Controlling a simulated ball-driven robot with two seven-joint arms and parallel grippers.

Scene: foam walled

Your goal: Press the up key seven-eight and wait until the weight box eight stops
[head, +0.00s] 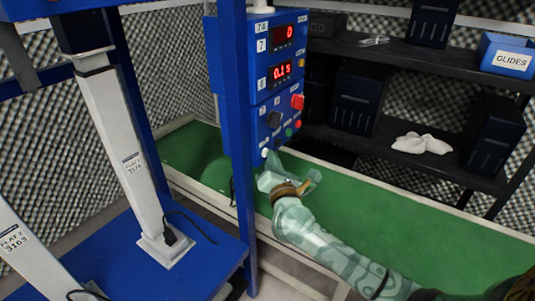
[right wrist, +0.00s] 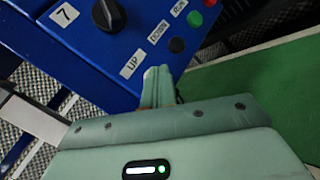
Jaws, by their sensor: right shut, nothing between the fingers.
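The blue control box (head: 262,75) has red displays, the upper reading 0 and the lower about 0.15. In the right wrist view its lower face carries UP (right wrist: 131,64), DOWN and RUN labels beside a row of keys. My right gripper (right wrist: 160,72) is shut and empty, its fingertips over the spot beside the UP label. They hide the up key there; I cannot tell whether they touch it. I cannot identify weight box eight. My left gripper is out of view.
A blue post (head: 239,130) stands close left of the control box. A green bench top (head: 400,210) runs behind and right of my right arm. Dark shelves with a GLIDES bin (head: 509,56) stand at the back right. Tall white columns (head: 125,150) stand at left.

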